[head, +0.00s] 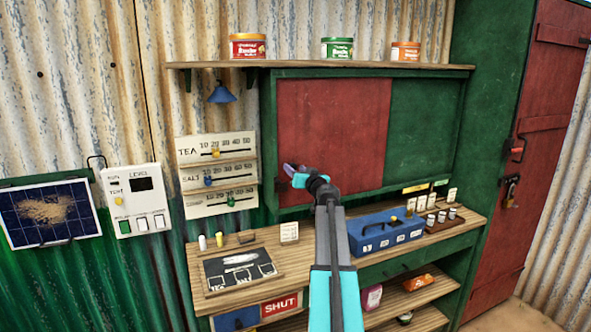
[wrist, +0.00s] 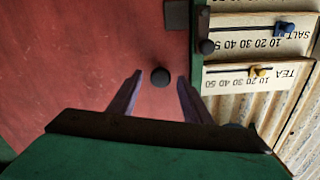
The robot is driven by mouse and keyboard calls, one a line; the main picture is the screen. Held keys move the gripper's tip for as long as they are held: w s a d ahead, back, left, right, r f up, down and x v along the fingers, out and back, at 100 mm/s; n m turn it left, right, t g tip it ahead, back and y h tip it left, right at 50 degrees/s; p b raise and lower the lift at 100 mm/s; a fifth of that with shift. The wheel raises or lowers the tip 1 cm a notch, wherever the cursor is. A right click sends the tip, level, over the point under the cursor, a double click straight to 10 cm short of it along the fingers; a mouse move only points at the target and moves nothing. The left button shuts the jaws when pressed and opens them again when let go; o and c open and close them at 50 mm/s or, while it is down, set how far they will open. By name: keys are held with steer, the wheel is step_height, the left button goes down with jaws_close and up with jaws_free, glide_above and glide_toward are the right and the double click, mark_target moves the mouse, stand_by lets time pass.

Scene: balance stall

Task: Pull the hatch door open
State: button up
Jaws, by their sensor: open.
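The hatch door is a red panel (head: 345,115) in a green frame above the counter. It looks closed, beside a green panel (head: 424,125). The red panel (wrist: 80,75) also fills much of the wrist view, with a dark round knob (wrist: 160,77) on it. My gripper (head: 293,172) is in front of the panel's lower left part. In the wrist view my gripper (wrist: 160,82) is open, with the knob between its fingertips in the picture. I cannot tell whether the fingers reach around it or touch it. The knob is hidden in the head view.
A dark block (wrist: 176,14) sits at the panel's edge. Slider boards (head: 215,150) hang left of the frame. A blue box (head: 385,233) and a black board (head: 240,270) are on the counter. Tins stand on the shelf (head: 330,65) above. A tall red door (head: 530,150) is at right.

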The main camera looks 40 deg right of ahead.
stand_by(0.3)
steer(key=shift+w, duration=0.1)
jaws_close()
